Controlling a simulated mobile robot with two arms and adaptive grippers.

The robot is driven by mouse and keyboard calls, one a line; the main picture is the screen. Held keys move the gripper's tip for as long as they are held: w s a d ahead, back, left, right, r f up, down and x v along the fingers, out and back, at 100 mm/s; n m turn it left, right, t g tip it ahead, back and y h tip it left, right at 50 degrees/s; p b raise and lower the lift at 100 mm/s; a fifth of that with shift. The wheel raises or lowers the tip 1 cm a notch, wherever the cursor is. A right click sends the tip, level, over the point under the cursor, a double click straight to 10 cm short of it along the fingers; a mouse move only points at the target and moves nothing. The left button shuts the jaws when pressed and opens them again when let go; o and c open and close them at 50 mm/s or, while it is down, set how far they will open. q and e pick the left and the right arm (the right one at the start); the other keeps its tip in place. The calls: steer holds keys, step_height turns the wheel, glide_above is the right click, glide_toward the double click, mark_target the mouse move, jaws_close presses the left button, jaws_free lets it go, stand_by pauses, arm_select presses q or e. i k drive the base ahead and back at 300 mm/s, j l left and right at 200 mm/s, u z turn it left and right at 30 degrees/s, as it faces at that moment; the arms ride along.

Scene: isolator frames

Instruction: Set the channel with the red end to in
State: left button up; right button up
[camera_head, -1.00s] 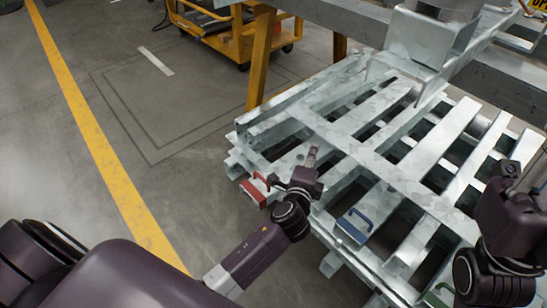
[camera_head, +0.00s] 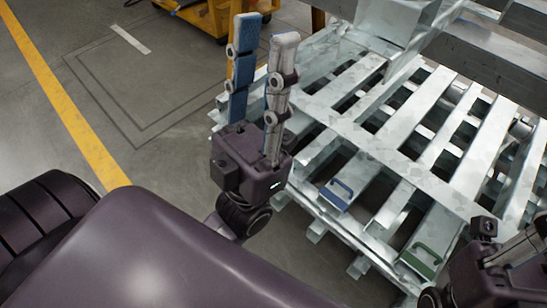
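My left gripper (camera_head: 264,70) is large in the foreground, fingers pointing up, with a gap between the blue-padded finger and the grey finger. It is open and nothing shows between the fingers. The channel with the red end is not visible now; my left gripper covers the part of the frame beside the blue end. The channel with the blue end (camera_head: 336,194) and the one with the green end (camera_head: 421,259) show their coloured handles at the near edge of the metal frame (camera_head: 375,145). My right gripper (camera_head: 522,244) is cut off at the right edge, its fingers not clear.
A large metal post and beam (camera_head: 395,25) stand over the back of the frame. A yellow cart (camera_head: 215,15) is at the top. The grey floor (camera_head: 60,150) to the left is clear, with a yellow line (camera_head: 65,100).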

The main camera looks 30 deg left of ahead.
mark_target(336, 93)
steer(key=j+z, duration=0.5)
steer(key=j, duration=0.15)
steer(key=j+z, duration=0.5)
steer(key=j, duration=0.15)
steer(key=k+j, duration=0.1)
steer(key=j, duration=0.8)
steer(key=k+j, duration=0.15)
steer(key=j, duration=0.3)
steer(key=k+j+z, duration=0.1)
steer(key=j, duration=0.35)
